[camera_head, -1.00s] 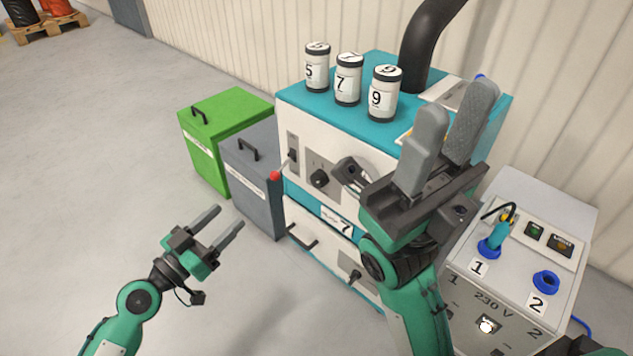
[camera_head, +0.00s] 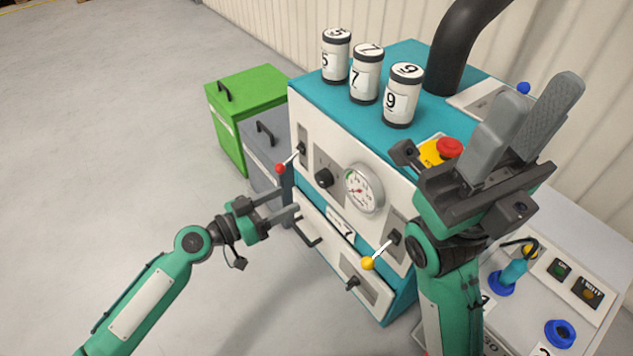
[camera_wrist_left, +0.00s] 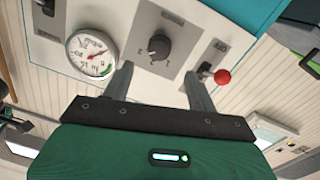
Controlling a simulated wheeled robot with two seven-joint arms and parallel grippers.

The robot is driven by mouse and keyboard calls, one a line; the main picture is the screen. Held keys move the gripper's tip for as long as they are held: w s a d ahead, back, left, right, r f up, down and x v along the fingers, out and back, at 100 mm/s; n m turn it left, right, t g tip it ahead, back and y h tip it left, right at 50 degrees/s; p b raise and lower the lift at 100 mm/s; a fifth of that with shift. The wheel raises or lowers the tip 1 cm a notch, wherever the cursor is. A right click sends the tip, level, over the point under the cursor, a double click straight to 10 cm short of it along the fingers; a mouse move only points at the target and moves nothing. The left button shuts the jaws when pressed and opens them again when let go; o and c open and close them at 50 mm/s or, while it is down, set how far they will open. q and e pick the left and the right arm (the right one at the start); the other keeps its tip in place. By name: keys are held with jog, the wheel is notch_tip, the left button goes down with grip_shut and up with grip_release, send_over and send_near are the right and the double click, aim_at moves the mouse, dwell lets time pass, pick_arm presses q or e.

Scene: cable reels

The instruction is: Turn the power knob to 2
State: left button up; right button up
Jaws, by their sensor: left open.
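A black rotary knob (camera_head: 324,178) sits on a grey plate on the white front of the teal machine (camera_head: 345,200), left of a round gauge (camera_head: 364,189). I take it as the power knob; its label is too small to read. In the left wrist view the knob (camera_wrist_left: 160,47) lies just beyond and between my fingertips, apart from them. My left gripper (camera_head: 288,203) is open and empty, in front of the machine and below left of the knob. Its fingers also show in the wrist view (camera_wrist_left: 159,72). My right gripper (camera_head: 540,92) is raised, open and empty.
A red-tipped lever (camera_head: 281,168) stands out left of the knob, close to my left fingers. A yellow-tipped lever (camera_head: 369,262), a drawer handle (camera_head: 305,233) and a lower black knob (camera_head: 352,284) are below. Numbered canisters (camera_head: 366,75) stand on top. Floor at left is clear.

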aim_at(319, 183)
pick_arm(q)
jog(key=x, duration=0.9)
jog(key=shift+d, duration=0.1)
jog(key=c, duration=1)
